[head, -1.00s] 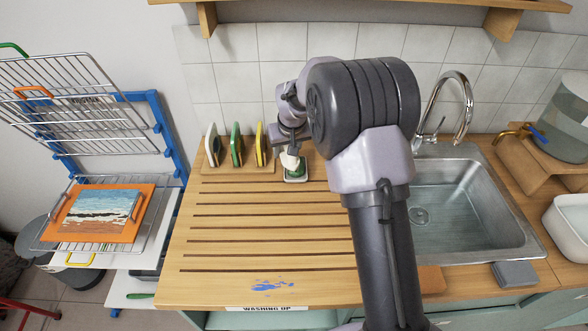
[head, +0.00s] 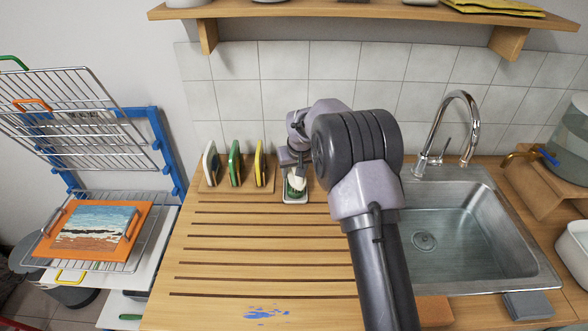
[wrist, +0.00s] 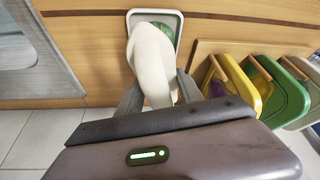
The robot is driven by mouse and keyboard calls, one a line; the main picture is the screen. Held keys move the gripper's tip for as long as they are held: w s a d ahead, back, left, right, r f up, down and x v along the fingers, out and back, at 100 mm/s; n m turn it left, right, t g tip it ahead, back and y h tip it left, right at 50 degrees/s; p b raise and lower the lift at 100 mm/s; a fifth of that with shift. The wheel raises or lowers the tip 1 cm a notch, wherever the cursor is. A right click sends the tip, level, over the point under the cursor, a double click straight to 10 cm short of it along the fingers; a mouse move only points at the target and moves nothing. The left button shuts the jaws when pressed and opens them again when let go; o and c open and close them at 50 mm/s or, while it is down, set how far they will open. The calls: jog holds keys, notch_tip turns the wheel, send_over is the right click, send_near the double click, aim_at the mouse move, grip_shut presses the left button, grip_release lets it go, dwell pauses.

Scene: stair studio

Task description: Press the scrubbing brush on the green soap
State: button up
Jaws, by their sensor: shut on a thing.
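My gripper (wrist: 158,92) is shut on the cream scrubbing brush (wrist: 150,62), with a dark finger on each side of its handle. In the head view my gripper (head: 300,166) is at the back of the wooden drainboard, and the brush (head: 298,183) hangs over a small white dish. The green soap (head: 291,192) lies in that dish (head: 296,201). In the wrist view the brush covers most of the green soap (wrist: 167,28), and the white dish rim (wrist: 181,20) shows around it. I cannot tell whether the brush touches the soap.
A wooden rack holds a white board (head: 210,165), a green board (head: 234,163) and a yellow board (head: 258,162) just left of the dish. The sink (head: 455,225) and tap (head: 447,125) are to the right.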

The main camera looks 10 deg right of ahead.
jog(key=shift+f+b, duration=0.5)
jog(key=shift+f, duration=0.05)
dwell(1.7)
notch_tip(320, 180, up, 7)
jog(key=p, duration=0.4)
jog(key=shift+r+p, duration=0.15)
jog(key=shift+p, duration=0.25)
